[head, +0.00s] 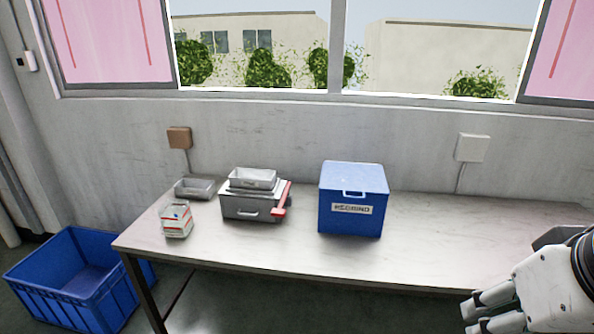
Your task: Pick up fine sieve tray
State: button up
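A light metal tray (252,178) sits on top of a grey metal box with a front handle and a red lever at its right side. A second, shallow grey tray (195,188) lies on the table to the left of that box. A third grey tray-like container (556,238) is partly hidden behind my arm at the right edge. I cannot tell which of these is the fine sieve tray, as no mesh is visible. My gripper (469,318) is at the lower right, in front of the table and far from the trays at left. Its fingers are apart, with nothing seen between them.
The grey box (240,207) and a blue box labelled REGRIND (352,199) stand on the table (280,250). A small white-and-red carton (176,220) is near the left end. A blue crate (40,285) is on the floor.

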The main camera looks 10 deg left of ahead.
aim_at(253, 180)
jog(key=i+j, duration=0.2)
jog(key=j, duration=0.15)
jog(key=i+j+z, duration=0.2)
jog(key=i+j, duration=0.2)
jog(key=j, duration=0.3)
jog(key=i+j, duration=0.2)
jog(key=j, duration=0.15)
jog(key=i+j+z, duration=0.1)
jog(key=j, duration=0.25)
jog(key=i+j, duration=0.25)
jog(key=j, duration=0.15)
jog(key=i+j+z, duration=0.1)
jog(key=j, duration=0.3)
jog(key=i+j, duration=0.25)
jog(key=j, duration=0.15)
jog(key=l+z, duration=0.05)
